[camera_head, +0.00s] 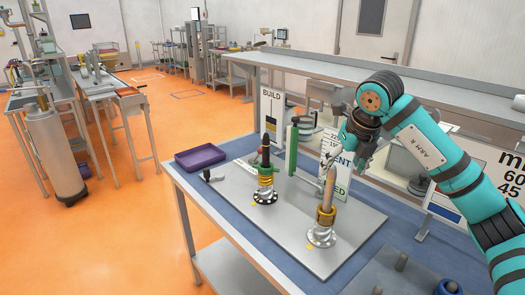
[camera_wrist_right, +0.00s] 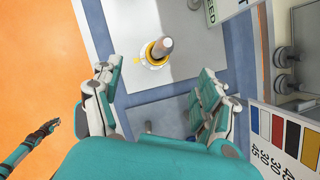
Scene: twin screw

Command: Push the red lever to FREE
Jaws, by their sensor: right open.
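I cannot make out a red lever or the word FREE in either view. A small lever with a dark handle (camera_head: 212,176) lies at the left end of the grey plate (camera_head: 228,191). A dark-tipped post (camera_head: 265,170) with a green collar and a small reddish band stands on the plate. A tan-topped post (camera_head: 326,208) with a brass collar stands nearer; it also shows in the right wrist view (camera_wrist_right: 161,47). My right gripper (camera_head: 358,138) is open and empty, above and behind this post. My left arm's end (camera_wrist_right: 40,135) shows small at the wrist view's left.
A purple tray (camera_head: 200,157) sits at the left on the blue table (camera_head: 240,230). A grey bench (camera_head: 390,78) runs behind.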

